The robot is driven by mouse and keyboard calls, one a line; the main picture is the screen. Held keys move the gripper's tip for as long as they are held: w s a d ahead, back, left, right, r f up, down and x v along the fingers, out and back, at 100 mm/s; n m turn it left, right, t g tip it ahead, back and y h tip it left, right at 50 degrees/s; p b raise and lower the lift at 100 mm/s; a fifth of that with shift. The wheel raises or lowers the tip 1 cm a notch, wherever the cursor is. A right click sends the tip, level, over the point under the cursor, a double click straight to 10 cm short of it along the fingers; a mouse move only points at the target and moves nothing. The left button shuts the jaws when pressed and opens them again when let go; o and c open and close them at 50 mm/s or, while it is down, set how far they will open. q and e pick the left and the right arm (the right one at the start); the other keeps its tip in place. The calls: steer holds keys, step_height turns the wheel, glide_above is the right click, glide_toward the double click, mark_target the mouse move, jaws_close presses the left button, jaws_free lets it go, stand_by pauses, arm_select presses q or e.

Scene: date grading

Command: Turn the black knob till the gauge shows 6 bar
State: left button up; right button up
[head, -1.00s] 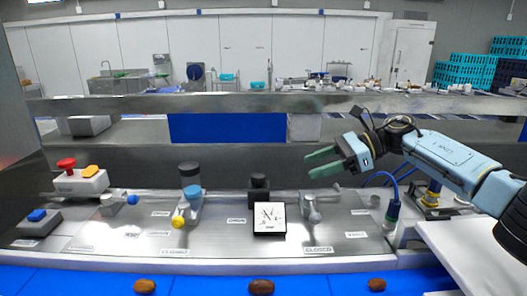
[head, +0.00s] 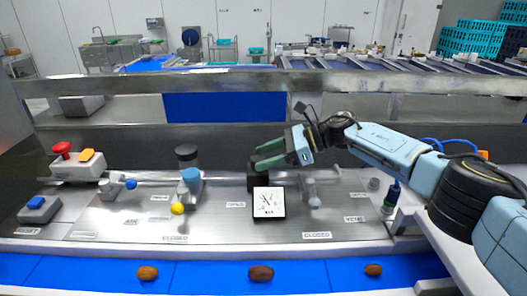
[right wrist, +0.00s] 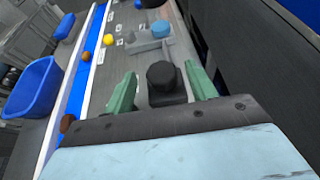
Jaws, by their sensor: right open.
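The black knob (head: 257,180) stands on the metal panel behind the white square gauge (head: 269,203). The gauge has a dark needle, but its reading is too small to tell. My right gripper (head: 257,156) has green fingers spread open at the top of the knob, coming in from the right. In the right wrist view the knob (right wrist: 162,75) shows between the two open fingers, with a gap on each side. I cannot tell how far down its sides the fingers reach. My left gripper is not in view.
A blue-capped valve with a yellow ball (head: 177,208) stands left of the knob. A grey lever (head: 312,190) stands to its right. A red stop button (head: 61,148) sits at far left. Several dates lie on the blue belt (head: 210,272) in front. A steel rail (head: 300,82) crosses behind.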

steer(key=shift+w+a+f, duration=0.1)
steer(key=shift+a+f, duration=0.15)
steer(key=shift+a, duration=0.2)
steer(key=shift+c, duration=1.2)
steer(key=c, duration=0.7)
steer(key=shift+c, duration=0.2)
